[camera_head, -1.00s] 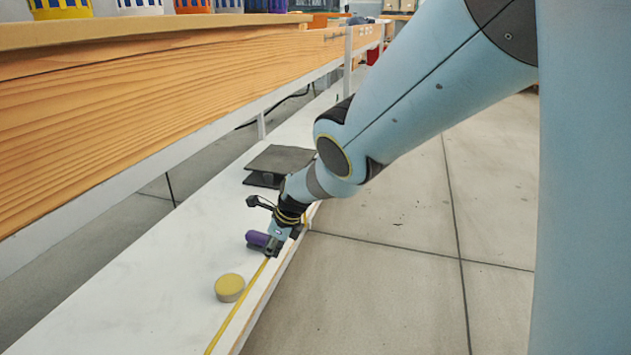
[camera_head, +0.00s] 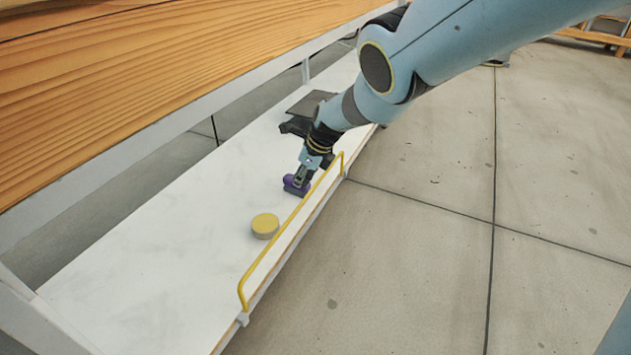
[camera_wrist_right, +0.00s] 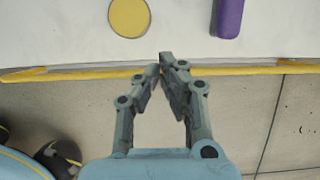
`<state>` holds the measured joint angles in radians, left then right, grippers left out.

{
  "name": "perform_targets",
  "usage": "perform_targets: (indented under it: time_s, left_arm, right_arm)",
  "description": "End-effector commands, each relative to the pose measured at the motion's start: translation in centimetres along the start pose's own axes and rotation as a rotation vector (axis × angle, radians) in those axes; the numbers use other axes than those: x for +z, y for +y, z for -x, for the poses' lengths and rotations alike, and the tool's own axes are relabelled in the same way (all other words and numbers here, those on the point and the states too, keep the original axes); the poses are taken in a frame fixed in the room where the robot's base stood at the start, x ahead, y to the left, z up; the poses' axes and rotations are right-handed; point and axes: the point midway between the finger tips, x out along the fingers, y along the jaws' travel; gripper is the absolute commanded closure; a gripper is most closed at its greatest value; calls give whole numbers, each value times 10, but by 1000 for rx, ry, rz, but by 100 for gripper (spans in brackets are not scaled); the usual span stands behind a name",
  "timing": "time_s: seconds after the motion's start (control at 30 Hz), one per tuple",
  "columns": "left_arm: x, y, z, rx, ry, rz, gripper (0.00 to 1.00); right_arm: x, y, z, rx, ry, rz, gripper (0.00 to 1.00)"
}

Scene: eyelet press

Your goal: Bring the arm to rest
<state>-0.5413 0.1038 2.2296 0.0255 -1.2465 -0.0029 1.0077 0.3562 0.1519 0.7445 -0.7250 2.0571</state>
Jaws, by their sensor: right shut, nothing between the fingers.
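My right arm (camera_head: 430,55) is light blue and reaches in from the upper right over a white shelf (camera_head: 150,255). Its gripper (camera_head: 300,180) points down at the shelf's front edge. My left gripper is in no view.
A round yellow-topped disc (camera_head: 265,225) sits on the shelf; it also shows in the right wrist view (camera_wrist_right: 129,17). A yellow rail (camera_head: 285,233) runs along the shelf's front edge. A dark plate-topped object (camera_head: 308,103) stands farther back. A wooden bench (camera_head: 130,85) overhangs. Open floor (camera_head: 420,240) lies right.

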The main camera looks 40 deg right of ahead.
Motion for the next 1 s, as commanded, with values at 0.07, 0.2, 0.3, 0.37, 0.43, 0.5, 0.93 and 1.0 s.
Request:
perform_targets:
  time_s: [0.07, 0.2, 0.3, 0.37, 0.43, 0.5, 0.93, 1.0]
  left_arm:
    - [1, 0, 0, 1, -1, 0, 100]
    - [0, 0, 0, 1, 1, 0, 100]
    - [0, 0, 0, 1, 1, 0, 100]
    - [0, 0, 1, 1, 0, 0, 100]
    - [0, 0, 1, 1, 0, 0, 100]
    - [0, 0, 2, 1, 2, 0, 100]
    - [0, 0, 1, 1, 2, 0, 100]
    - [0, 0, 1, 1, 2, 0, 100]
  right_arm:
    - [14, -1, 4, -1, -1, 0, 100]
    - [26, -1, 8, -1, 1, 0, 100]
    - [30, -1, 10, -1, 1, -1, 100]
    - [31, -1, 10, -1, 1, -1, 100]
    - [31, -1, 10, -1, 2, -1, 100]
    - [26, 0, 8, 1, 7, -2, 100]
    - [-215, 116, -67, 125, 266, 82, 100]
    - [-262, 149, -71, 161, 296, 205, 100]
